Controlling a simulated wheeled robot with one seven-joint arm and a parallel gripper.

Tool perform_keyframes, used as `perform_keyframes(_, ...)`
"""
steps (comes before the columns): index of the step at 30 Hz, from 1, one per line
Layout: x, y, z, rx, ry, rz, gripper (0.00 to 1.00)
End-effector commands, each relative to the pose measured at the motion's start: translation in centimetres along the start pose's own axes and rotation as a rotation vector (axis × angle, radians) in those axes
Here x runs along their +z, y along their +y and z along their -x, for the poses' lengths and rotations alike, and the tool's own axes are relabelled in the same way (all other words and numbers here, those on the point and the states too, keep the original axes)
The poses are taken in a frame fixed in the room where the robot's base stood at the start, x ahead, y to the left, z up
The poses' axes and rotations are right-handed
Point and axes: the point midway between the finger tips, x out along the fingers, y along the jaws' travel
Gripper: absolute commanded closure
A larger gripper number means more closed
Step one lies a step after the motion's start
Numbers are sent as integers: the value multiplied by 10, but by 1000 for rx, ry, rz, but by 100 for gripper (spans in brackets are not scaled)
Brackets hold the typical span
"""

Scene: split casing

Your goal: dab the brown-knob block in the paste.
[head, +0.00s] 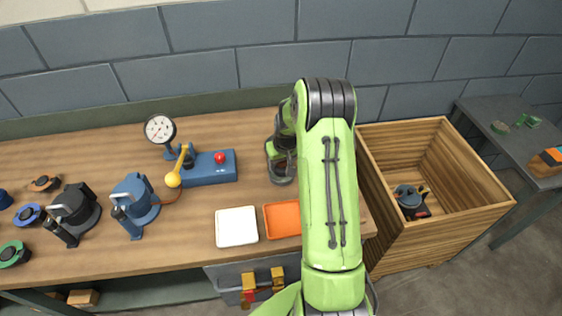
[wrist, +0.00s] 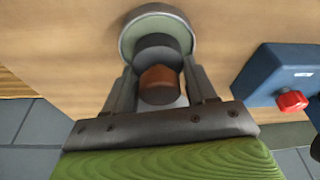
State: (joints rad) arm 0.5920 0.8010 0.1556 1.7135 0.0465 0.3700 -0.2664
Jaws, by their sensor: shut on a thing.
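In the wrist view, my gripper (wrist: 160,76) has its two fingers on either side of the brown-knob block, shut on it. The brown knob (wrist: 160,84) faces the camera, and the block's dark grey round body (wrist: 158,48) shows beyond it. A round dish with a pale rim (wrist: 190,22) and greyish-green inside lies directly under the block on the wooden bench. The block overlaps the dish; I cannot tell whether its underside touches the paste. In the head view my arm hides most of the gripper and the block.
A blue box (head: 207,170) with a red button and yellow lever stands left of my arm, near a gauge (head: 160,129). White (head: 236,227) and orange (head: 281,219) trays lie at the front. A wooden crate (head: 463,208) stands right. Casings and discs fill the bench's left.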

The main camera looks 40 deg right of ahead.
Motion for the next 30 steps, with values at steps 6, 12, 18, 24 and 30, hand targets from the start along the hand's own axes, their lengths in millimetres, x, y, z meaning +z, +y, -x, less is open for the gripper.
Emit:
perform_keyframes(6,0,0,-3,0,1,0,73)
perform_keyframes(12,1,0,-5,0,1,0,73)
perform_keyframes(18,2,0,-8,0,1,0,73)
perform_keyframes(24,2,0,-7,0,1,0,73)
perform_keyframes(30,2,0,-7,0,1,0,73)
